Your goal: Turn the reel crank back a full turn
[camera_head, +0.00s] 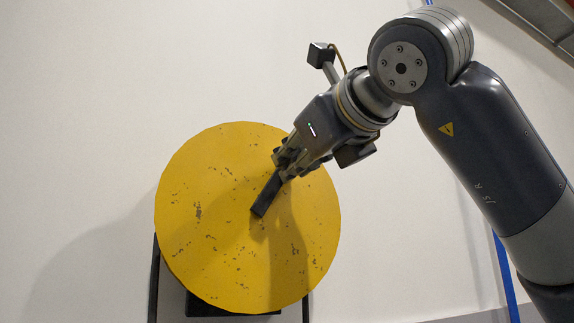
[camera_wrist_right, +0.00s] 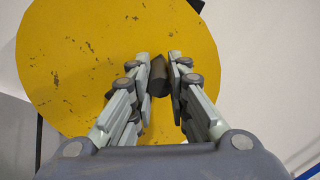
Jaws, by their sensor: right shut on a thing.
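The reel (camera_head: 215,225) is a large round yellow disc with chipped paint, facing me in the head view. It also fills much of the right wrist view (camera_wrist_right: 70,55). A dark crank bar (camera_head: 265,197) lies across the disc from near its middle up toward the upper right. My right gripper (camera_head: 282,172) is shut on the dark crank handle (camera_wrist_right: 158,77), which sits between its two fingers in the right wrist view. The gripper and its shadow hide part of the disc's upper right. My left gripper is not in view.
A dark stand (camera_head: 154,280) carries the reel, with its legs showing at both sides below the disc. A pale wall (camera_head: 80,100) is behind. A blue strip (camera_head: 505,270) runs down at the lower right. The space left of the disc is clear.

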